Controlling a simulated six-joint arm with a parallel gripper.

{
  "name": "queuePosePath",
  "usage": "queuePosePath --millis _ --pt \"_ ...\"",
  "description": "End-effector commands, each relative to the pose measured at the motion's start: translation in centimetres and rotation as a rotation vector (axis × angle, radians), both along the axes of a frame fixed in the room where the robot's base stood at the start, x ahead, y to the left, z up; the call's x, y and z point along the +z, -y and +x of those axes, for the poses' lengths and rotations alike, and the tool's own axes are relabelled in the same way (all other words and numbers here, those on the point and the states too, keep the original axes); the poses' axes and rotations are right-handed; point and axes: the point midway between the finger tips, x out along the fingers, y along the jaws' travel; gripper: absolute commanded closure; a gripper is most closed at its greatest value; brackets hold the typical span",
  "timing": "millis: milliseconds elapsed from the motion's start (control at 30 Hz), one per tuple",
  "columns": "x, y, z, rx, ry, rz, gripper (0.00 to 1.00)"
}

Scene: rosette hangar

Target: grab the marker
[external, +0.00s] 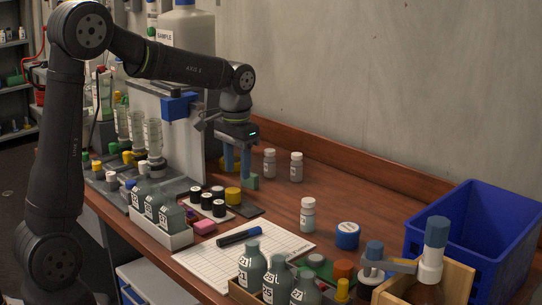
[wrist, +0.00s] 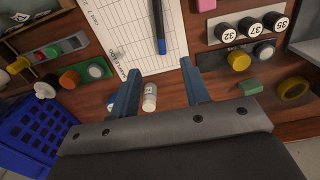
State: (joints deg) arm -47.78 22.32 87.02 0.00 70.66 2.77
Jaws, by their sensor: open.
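The marker (external: 238,236), black-bodied with a blue end, lies on a lined white sheet (external: 198,256) on the wooden bench. In the wrist view the marker (wrist: 158,24) shows at the top, running up and down the picture, its upper end cut off by the frame edge. My gripper (external: 240,177) is open and empty, above the bench, farther back than the marker. In the wrist view the open fingers of my gripper (wrist: 160,70) point toward the sheet, with the marker beyond their tips and roughly midway between them.
A white-capped bottle (external: 308,215) stands near the sheet; it appears between my fingers in the wrist view (wrist: 150,97). Black-capped jars (external: 207,200) and a pink block (external: 203,227) sit left of the sheet. Grey bottles (external: 276,278) stand in front. A blue crate (external: 470,235) is at right.

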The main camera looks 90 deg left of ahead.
Motion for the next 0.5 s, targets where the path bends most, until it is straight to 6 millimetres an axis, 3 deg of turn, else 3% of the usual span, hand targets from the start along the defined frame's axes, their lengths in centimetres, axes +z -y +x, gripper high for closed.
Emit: queuePosePath --millis 267,367,500 --pt "-0.2 0.7 -0.9 -0.132 0.008 -0.009 0.57" --pt "-1.1 0.8 -0.9 -0.142 0.007 -0.013 0.57" --pt "-3.8 0.8 -0.9 -0.141 0.006 -0.014 0.57"
